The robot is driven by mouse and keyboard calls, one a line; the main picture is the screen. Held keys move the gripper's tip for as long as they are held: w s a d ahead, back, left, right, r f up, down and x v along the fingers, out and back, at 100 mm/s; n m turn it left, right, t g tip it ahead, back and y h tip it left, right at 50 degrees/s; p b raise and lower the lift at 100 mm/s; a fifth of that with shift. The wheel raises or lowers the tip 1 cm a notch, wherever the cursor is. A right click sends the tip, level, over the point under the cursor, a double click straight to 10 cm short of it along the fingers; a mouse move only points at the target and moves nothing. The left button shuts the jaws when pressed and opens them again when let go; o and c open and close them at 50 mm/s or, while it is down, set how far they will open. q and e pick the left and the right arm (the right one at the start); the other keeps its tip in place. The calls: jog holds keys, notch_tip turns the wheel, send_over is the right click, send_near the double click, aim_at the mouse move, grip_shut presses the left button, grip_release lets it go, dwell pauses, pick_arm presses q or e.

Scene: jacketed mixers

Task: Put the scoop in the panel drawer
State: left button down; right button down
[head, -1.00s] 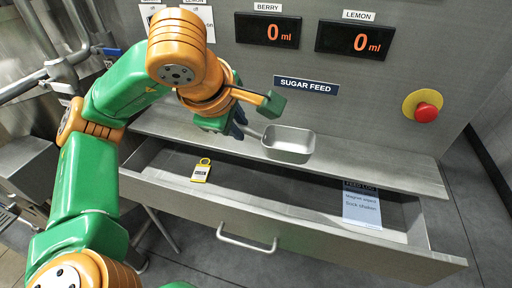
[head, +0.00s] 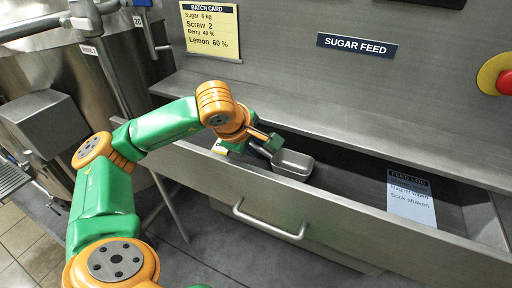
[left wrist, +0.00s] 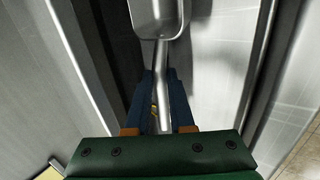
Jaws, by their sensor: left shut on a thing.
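The scoop (head: 293,164) is a grey metal pan with a straight handle. My left gripper (head: 263,147) is shut on its handle, and the pan points to the right in the head view. The panel drawer (head: 350,216) is pulled open below the sugar feed panel. The scoop is over or inside the drawer's left part; I cannot tell whether it touches the floor. In the left wrist view the handle (left wrist: 162,75) runs between the two blue fingers (left wrist: 160,95), with the pan (left wrist: 158,15) beyond. My right gripper is not in view.
A feed log sheet (head: 412,205) lies in the drawer's right part. A yellow tag (head: 236,147) shows partly behind my gripper. A ledge (head: 330,115) runs above the drawer's back. The drawer's bar handle (head: 268,222) sticks out in front. A red button (head: 504,83) is at the right.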

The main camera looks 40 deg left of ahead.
pick_arm(q)
jog(key=shift+x, duration=0.85)
jog(key=shift+s+b, duration=0.2)
jog(key=shift+b, duration=0.1)
jog(key=shift+f, duration=0.1)
jog(key=c, duration=0.8)
grip_release()
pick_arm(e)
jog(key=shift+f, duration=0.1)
pick_arm(q)
jog(key=shift+r, duration=0.35)
jog(key=p+v, duration=0.2)
jog(key=v, duration=0.9)
jog(key=shift+s+d+r, duration=0.1)
jog(key=shift+s+r, duration=0.1)
jog(key=shift+s, duration=0.05)
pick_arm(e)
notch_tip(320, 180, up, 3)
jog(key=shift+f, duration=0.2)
